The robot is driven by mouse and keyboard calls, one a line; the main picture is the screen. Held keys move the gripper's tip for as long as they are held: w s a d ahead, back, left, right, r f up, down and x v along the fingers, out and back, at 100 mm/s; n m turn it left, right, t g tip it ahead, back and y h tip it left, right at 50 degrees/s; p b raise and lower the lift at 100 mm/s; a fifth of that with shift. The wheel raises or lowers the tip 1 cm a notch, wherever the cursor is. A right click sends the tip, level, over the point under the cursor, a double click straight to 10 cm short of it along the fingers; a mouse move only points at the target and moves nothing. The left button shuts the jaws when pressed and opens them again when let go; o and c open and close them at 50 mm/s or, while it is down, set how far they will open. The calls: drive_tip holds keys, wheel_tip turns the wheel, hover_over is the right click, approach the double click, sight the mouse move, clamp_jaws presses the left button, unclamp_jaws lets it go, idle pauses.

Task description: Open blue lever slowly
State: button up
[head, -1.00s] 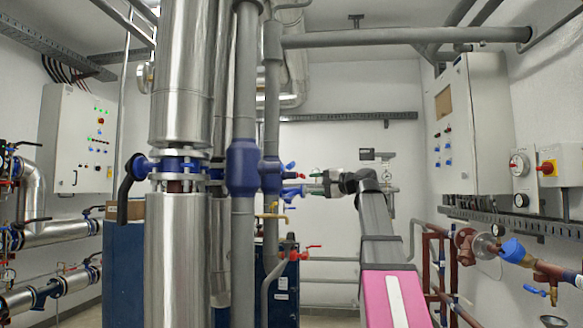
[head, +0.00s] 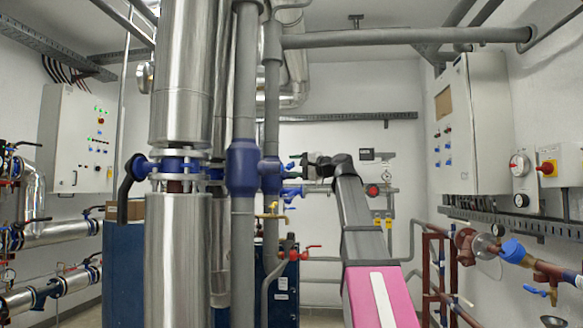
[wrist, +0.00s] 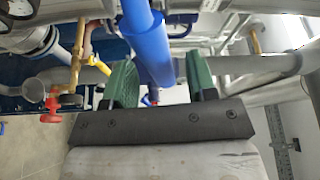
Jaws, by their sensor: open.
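The blue lever (wrist: 147,42) is a thick blue bar in the wrist view, running from the top edge down between my fingers. My gripper (wrist: 160,82) is open, with one green finger on each side of the bar. The left finger is very close to it; I cannot tell whether it touches. In the head view my gripper (head: 298,165) is just right of the grey vertical pipe with the blue fitting (head: 270,175). Blue handle parts (head: 292,190) show just below the gripper there, partly hidden.
A brass valve with a yellow handle (wrist: 100,67) and a red knob (wrist: 50,110) are left of the fingers in the wrist view. A grey pipe (wrist: 245,66) runs at the right. In the head view a red-handled valve (head: 305,252) sits below the gripper.

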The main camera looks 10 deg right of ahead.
drive_tip(key=shift+x, duration=0.85)
clamp_jaws()
drive_tip(key=shift+s+r+n, duration=0.15)
drive_tip(key=shift+r+n, duration=0.5)
drive_tip(key=shift+n, duration=0.15)
unclamp_jaws()
drive_tip(key=v, duration=1)
drive_tip(key=shift+s+d+f, duration=0.25)
drive_tip(key=shift+d+f, duration=0.05)
drive_tip(key=shift+f, duration=0.05)
